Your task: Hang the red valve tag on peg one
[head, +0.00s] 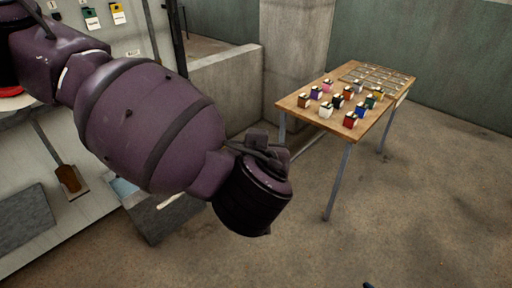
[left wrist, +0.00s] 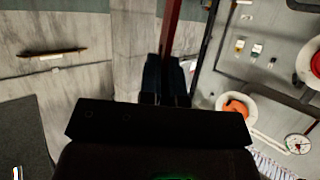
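I cannot pick out the red valve tag with certainty. A dark red bar (left wrist: 171,28) runs up from behind my left gripper (left wrist: 167,78) in the left wrist view; I cannot tell whether it is held or lies beyond. The dark fingers look close together, but their gap is unclear. In the head view my left arm crosses the left half and its fingers are not seen. A pale wall board at top left bears a green tag (head: 90,14) and a yellow tag (head: 117,11). Peg one cannot be made out. My right gripper is not in view.
A wooden table (head: 311,84) at right carries several small coloured blocks and a gridded rack (head: 378,76). A concrete pillar (head: 293,60) stands behind it. A round gauge (left wrist: 297,143) and an orange object (left wrist: 235,107) show in the left wrist view.

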